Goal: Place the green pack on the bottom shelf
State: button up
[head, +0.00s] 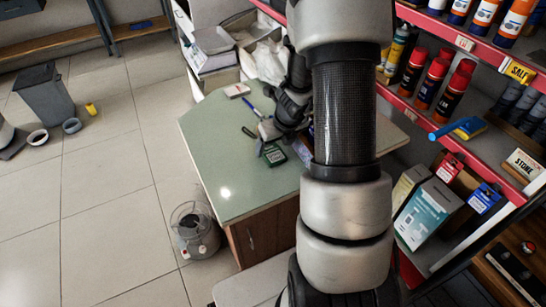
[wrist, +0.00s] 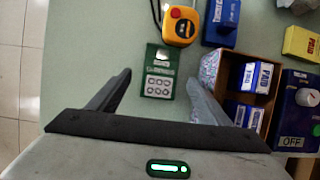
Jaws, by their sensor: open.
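The green pack (head: 274,154) lies flat on the green-topped counter (head: 232,187). In the wrist view the green pack (wrist: 158,84) shows white print and lies between and ahead of my open fingers. My gripper (wrist: 160,77) is open and empty, with one finger on each side of the pack. In the head view my gripper (head: 263,136) is over the counter beside the pack, partly hidden by my arm. The red-edged shelving stands at the right; a low shelf (head: 412,257) there holds upright boxes.
An open box of blue packs (wrist: 241,88) stands close by my right finger. A blue item (wrist: 220,22) lies farther back. A grey bin (head: 45,95) stands on the open floor.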

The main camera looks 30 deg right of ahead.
aim_at(272, 152)
jog(key=shift+b+x, duration=0.4)
jog(key=shift+x, duration=1.1)
jog(key=shift+f, duration=0.1)
jog(key=shift+c, duration=0.2)
jog(key=c, duration=1.2)
